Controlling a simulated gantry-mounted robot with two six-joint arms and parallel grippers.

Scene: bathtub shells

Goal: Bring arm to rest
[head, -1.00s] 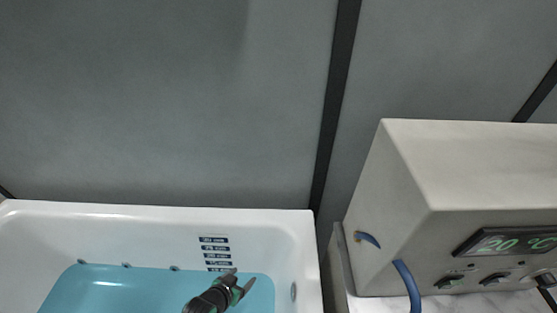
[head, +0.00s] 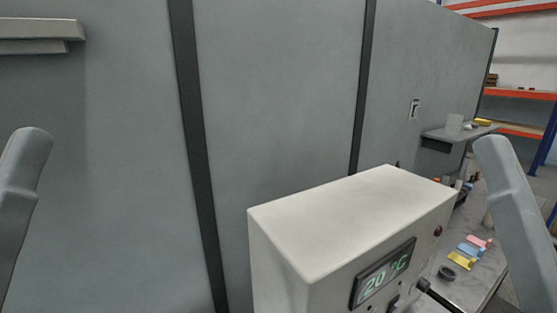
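Two grey arm links of mine show in the head view, one at the left edge and one at the right edge. Both rise into the picture from below. Neither gripper is in the frame, so I cannot see whether either holds anything. The bathtub is out of view.
A beige control box (head: 350,228) with a green display (head: 382,281) reading 20 °C stands in front. Behind it are grey wall panels (head: 270,90). At right, a bench (head: 478,262) carries coloured pieces (head: 463,259) and a dark ring (head: 446,273). A small wall shelf (head: 455,134) and orange racking (head: 520,94) stand beyond.

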